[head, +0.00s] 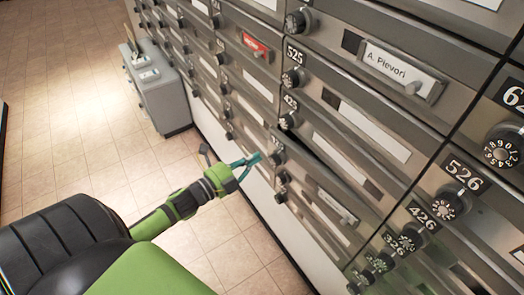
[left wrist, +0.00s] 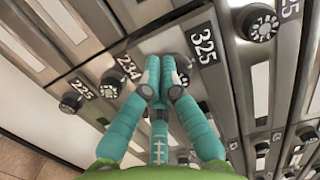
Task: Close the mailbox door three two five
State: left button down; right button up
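The door marked 325 is a grey metal mailbox door (head: 318,183) low in the wall of boxes in the head view. A dark gap along its upper edge makes it look slightly ajar. Its number label (left wrist: 204,43) and part of its round dial (left wrist: 184,68) show in the left wrist view, with the fingers covering some of the dial. My left gripper (head: 254,159) has its teal fingers at the dial end of this door. In the left wrist view its fingertips (left wrist: 160,76) are together, in front of the door; contact is unclear. My right gripper is not in view.
Other mailbox doors surround it, including 425 (head: 355,134) above and 426 (head: 423,215) to the right, with protruding dials. A grey bin (head: 160,95) stands by the wall farther back. The tiled floor (head: 110,150) to the left is mostly clear.

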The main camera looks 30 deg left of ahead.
aim_at(270, 148)
pick_arm(q)
jog(key=shift+x, duration=1.8)
